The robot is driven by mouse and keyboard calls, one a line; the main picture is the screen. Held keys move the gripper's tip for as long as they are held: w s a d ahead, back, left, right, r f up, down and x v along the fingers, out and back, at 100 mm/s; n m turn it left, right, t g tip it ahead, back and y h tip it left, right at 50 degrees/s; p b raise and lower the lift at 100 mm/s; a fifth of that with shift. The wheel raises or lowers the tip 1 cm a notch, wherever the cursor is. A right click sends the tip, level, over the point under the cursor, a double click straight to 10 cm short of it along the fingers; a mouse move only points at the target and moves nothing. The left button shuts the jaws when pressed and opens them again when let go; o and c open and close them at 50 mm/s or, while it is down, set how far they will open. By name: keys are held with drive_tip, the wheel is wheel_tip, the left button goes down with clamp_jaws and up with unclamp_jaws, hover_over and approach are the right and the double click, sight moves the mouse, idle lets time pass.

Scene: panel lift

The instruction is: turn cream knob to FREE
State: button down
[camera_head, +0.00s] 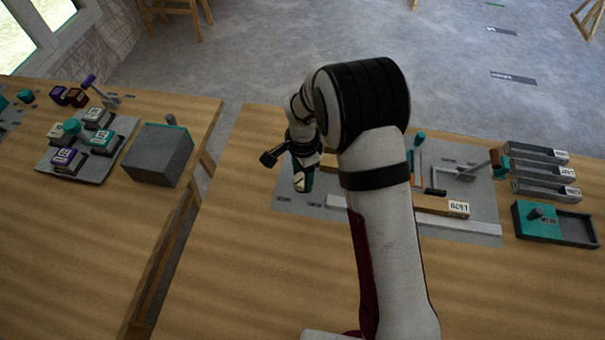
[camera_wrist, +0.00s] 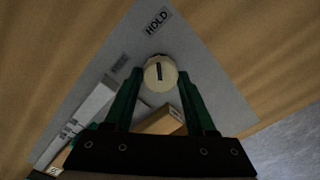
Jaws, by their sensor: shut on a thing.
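The cream knob (camera_wrist: 160,74) sits on the grey panel (camera_wrist: 205,62) in the wrist view. It is round, with a dark line pointing roughly up the picture towards the HOLD label (camera_wrist: 158,22). A second label (camera_wrist: 119,63) lies up and left of the knob, too dim to read. My gripper (camera_wrist: 160,76) has its two green fingers on either side of the knob and is shut on it. In the head view my gripper (camera_head: 303,180) is low over the left end of the panel (camera_head: 487,214); I cannot clearly make out the knob there.
A wooden bar marked LB70 (camera_head: 440,206) lies on the panel, partly behind my arm. A lever (camera_head: 478,168), grey trays (camera_head: 545,190) and a teal-lidded box (camera_head: 537,222) stand to the right. The left table holds a block (camera_head: 158,155). The table's front is clear.

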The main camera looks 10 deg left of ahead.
sight(302, 179)
drive_tip(key=n, duration=0.8)
drive_tip(key=shift+n, duration=0.4)
drive_tip(key=n, duration=0.4)
drive_tip(key=shift+a+n, duration=0.1)
drive_tip(key=shift+n, duration=2)
drive_tip(key=shift+c, duration=1.2)
unclamp_jaws()
wheel_tip(302, 179, up, 16)
